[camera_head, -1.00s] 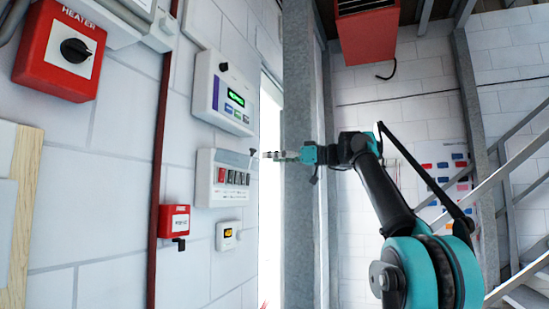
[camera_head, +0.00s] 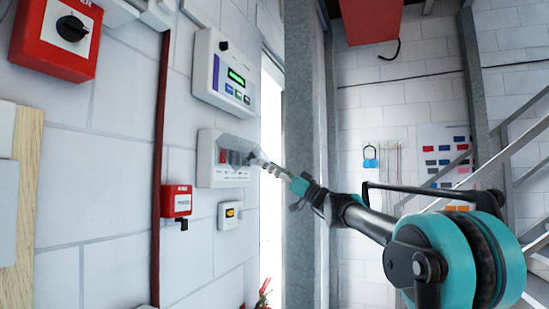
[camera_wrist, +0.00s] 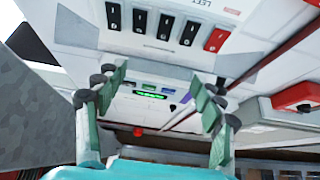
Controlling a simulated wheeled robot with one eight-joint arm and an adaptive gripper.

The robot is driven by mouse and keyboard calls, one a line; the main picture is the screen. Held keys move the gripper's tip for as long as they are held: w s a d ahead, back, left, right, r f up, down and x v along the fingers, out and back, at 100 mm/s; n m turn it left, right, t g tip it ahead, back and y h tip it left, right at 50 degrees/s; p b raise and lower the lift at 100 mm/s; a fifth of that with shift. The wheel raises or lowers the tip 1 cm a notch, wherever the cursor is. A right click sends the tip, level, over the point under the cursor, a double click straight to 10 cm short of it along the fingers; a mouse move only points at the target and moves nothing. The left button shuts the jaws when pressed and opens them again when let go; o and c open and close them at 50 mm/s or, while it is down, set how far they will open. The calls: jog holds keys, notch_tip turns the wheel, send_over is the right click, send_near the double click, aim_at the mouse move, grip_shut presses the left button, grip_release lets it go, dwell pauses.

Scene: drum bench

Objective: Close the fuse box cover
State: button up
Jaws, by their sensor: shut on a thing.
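The white fuse box (camera_head: 207,173) is on the wall in the head view, with a row of red and dark switches. Its see-through cover (camera_head: 236,141) stands out from the box, tilted over the switches. My gripper (camera_head: 262,162) is at the right of the box, against the cover's edge. The switches of the fuse box (camera_wrist: 235,10) show uncovered above; the exact finger contact is hard to see.
A control panel (camera_head: 209,75) with a green display is above the fuse box. A red alarm box (camera_head: 176,201) and a small white unit (camera_head: 230,214) are below it. A grey steel column (camera_head: 299,120) stands close to the right of my gripper.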

jog(key=w+a+f, duration=0.2)
jog(key=a+f, duration=0.5)
jog(key=a, duration=0.1)
jog(key=shift+w+f, duration=0.25)
jog(key=shift+w, duration=0.15)
dwell(0.3)
jog(key=o, duration=1.6)
jog(key=shift+a, duration=0.15)
jog(key=shift+o, duration=0.4)
jog(key=v, duration=1.2)
